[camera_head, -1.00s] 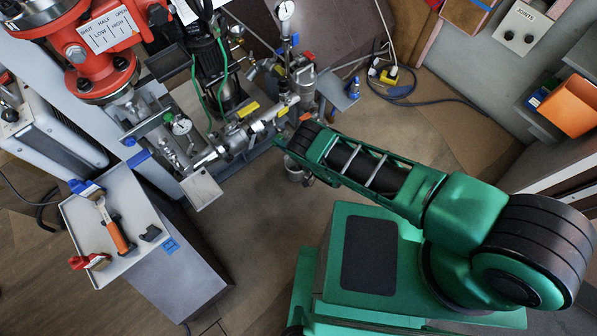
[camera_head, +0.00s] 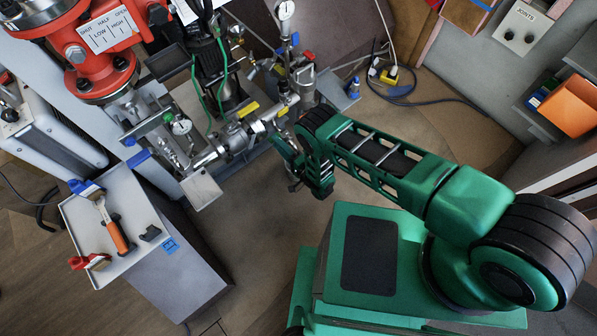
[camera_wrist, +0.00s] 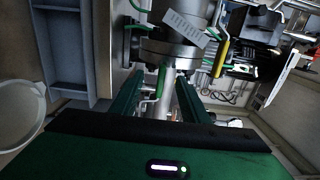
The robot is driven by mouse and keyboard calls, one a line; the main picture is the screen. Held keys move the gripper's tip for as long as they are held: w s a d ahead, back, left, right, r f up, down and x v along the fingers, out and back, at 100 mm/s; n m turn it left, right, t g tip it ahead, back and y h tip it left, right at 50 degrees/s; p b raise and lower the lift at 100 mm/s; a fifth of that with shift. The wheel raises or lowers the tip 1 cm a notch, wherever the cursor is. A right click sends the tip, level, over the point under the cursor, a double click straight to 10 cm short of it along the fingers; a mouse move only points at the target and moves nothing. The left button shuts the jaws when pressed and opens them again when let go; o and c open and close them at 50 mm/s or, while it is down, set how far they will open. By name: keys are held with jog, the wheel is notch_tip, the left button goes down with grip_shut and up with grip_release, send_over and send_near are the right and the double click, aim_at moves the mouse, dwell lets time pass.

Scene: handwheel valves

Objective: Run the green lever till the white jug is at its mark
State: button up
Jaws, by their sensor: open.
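The green lever (camera_wrist: 161,82) shows in the wrist view below a metal pipe flange, and its bent end hangs down. My gripper (camera_wrist: 158,90) is open, with one dark green finger on each side of the lever in the picture. I see no finger clearly touching it, and the depth between them is hard to judge. The white jug (camera_wrist: 18,112) shows at the left edge of the wrist view as a round rim, partly cut off. Its mark and level are not readable. In the head view my arm hides the jug and most of the lever area.
Pipework with a yellow lever (camera_head: 248,109) and a pressure gauge (camera_head: 181,126) stands left of my gripper. A red valve body (camera_head: 95,45) is at the upper left. A tray (camera_head: 80,215) holds tools. The floor between the tray cabinet and my base is clear.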

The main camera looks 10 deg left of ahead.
jog(key=shift+v, duration=2.55)
